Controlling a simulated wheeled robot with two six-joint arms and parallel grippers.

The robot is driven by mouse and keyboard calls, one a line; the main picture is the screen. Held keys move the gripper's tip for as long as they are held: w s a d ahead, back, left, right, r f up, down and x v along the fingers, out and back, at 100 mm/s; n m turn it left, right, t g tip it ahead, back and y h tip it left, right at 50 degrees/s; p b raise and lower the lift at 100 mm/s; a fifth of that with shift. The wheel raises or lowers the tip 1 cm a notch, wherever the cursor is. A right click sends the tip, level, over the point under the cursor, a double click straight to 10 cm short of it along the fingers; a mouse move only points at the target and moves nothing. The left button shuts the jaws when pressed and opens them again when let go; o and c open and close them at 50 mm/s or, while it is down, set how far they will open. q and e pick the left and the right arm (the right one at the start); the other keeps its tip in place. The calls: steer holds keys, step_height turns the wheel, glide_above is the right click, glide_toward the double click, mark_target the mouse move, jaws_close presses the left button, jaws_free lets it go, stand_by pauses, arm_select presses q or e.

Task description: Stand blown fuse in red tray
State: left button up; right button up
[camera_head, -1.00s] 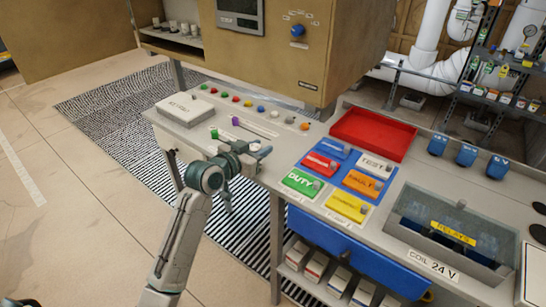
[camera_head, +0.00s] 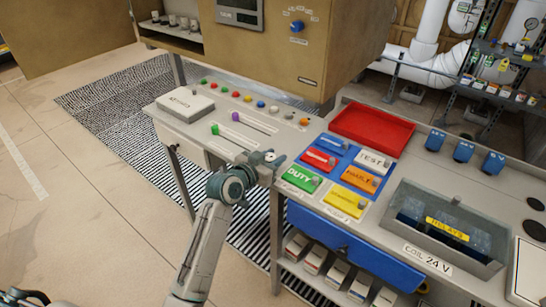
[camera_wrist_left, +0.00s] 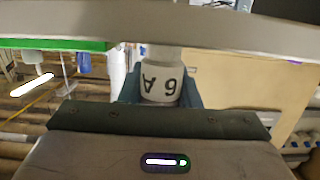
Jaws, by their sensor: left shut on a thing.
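The red tray (camera_head: 372,133) lies on the bench behind the coloured switch blocks, and it looks empty. My left gripper (camera_head: 268,160) is over the bench's front part, left of the coloured blocks and well short of the tray. It is shut on a white fuse (camera_wrist_left: 160,85) marked "6 A", which reads upside down in the left wrist view. Blue-grey jaws flank the fuse there. In the head view the fuse is too small to make out clearly. My right gripper is not in view.
Coloured blocks labelled DUTY (camera_head: 303,180), TEST (camera_head: 372,161) and others stand with small knobs before the tray. Sliders and buttons (camera_head: 245,122) are to the left. A clear-lidded relay box (camera_head: 452,222) and blue parts (camera_head: 463,152) are to the right. The cabinet (camera_head: 270,60) overhangs the bench behind.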

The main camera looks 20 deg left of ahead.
arm_select(q)
steer(key=o, duration=1)
